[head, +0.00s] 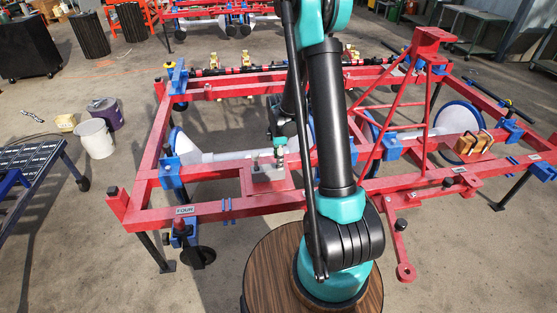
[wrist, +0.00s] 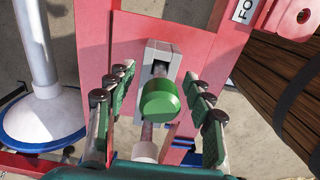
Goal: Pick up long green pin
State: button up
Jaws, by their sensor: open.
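The green pin (wrist: 161,99) has a round green head, and a grey metal shaft shows beside it. It sits at a grey metal block (wrist: 158,56) on the red frame, in the middle of the wrist view. My gripper (wrist: 158,78) is open, with one dark green segmented finger on each side of the pin head. I see a gap between each finger and the head, and nothing is held. In the head view my gripper (head: 280,152) is low over the red frame by the grey block (head: 268,174). I cannot clearly make out the pin there.
The red planter frame (head: 180,205) surrounds my gripper, with blue clamps and a slanted red tower (head: 398,110) to the right. A white disc (wrist: 45,122) with a blue rim and a grey tube lie left in the wrist view. A white bucket (head: 95,138) stands on the floor.

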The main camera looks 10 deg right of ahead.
grip_shut()
dwell(0.3)
jog(key=shift+r, duration=0.15)
